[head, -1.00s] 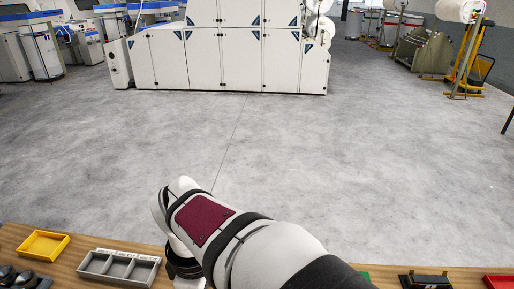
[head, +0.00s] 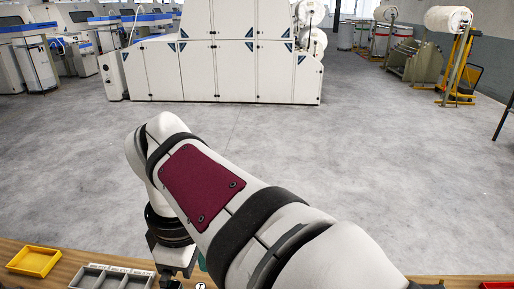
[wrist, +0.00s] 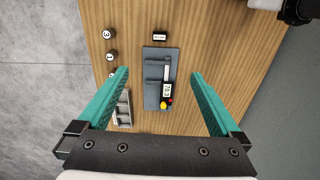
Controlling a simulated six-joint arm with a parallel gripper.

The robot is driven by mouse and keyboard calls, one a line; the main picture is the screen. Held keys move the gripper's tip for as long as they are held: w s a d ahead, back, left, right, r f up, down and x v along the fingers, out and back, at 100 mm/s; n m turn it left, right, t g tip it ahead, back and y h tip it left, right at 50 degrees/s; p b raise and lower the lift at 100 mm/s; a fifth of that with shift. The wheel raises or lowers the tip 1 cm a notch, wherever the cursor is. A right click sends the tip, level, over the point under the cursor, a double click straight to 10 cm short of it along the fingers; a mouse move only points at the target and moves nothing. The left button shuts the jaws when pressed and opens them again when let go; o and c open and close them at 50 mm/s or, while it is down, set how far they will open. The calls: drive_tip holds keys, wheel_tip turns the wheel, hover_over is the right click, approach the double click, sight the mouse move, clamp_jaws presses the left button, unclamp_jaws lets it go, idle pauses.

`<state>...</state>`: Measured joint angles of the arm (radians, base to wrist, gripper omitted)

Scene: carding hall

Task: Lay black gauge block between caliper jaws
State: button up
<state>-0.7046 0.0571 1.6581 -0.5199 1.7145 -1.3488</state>
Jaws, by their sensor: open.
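In the wrist view, my gripper (wrist: 158,73) has its two teal fingers spread wide, with nothing held between them. Below it on the wooden bench lies a blue-grey board (wrist: 150,98) carrying a digital caliper (wrist: 167,92) with a small display and yellow and red buttons. The caliper's jaws are too small to make out clearly. A small black block with a white label (wrist: 159,35) lies beyond the board's far end, apart from it; it looks like the black gauge block. In the head view the caliper and block are out of sight, and my gripper is mostly hidden by my arm.
Round dark pieces with numbered tops (wrist: 109,34) stand left of the board. A grey compartment tray (head: 97,268) and a yellow tray (head: 34,261) sit at the bench's left. A red tray (head: 497,285) shows at the right edge. Bare wood lies right of the board.

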drive_tip(key=s+d+f+m, duration=0.3)
drive_tip(key=d+m, duration=0.4)
drive_tip(key=m, duration=0.1)
drive_tip(key=s+d+f+m+y, duration=0.1)
drive_tip(key=s+d+f+m, duration=0.2)
drive_tip(key=d+m, duration=0.4)
drive_tip(key=shift+s+d+m, duration=0.4)
drive_tip(key=shift+s+d, duration=0.15)
drive_tip(key=shift+d, duration=0.05)
drive_tip(key=s+f+m, duration=0.1)
drive_tip(key=m, duration=0.1)
drive_tip(key=s+d+f+m, duration=0.1)
drive_tip(key=s+m, duration=0.1)
drive_tip(key=s+d+f+m, duration=0.1)
drive_tip(key=f+m, duration=0.1)
drive_tip(key=shift+s+d+m+y, duration=0.2)
drive_tip(key=shift+d+m+y, duration=0.1)
drive_tip(key=shift+y, duration=0.1)
drive_tip(key=shift+c, duration=0.7)
drive_tip(key=shift+s+f+m, duration=0.2)
drive_tip(key=shift+s+m, duration=0.1)
drive_tip(key=shift+m, duration=0.1)
drive_tip(key=shift+w, duration=0.1)
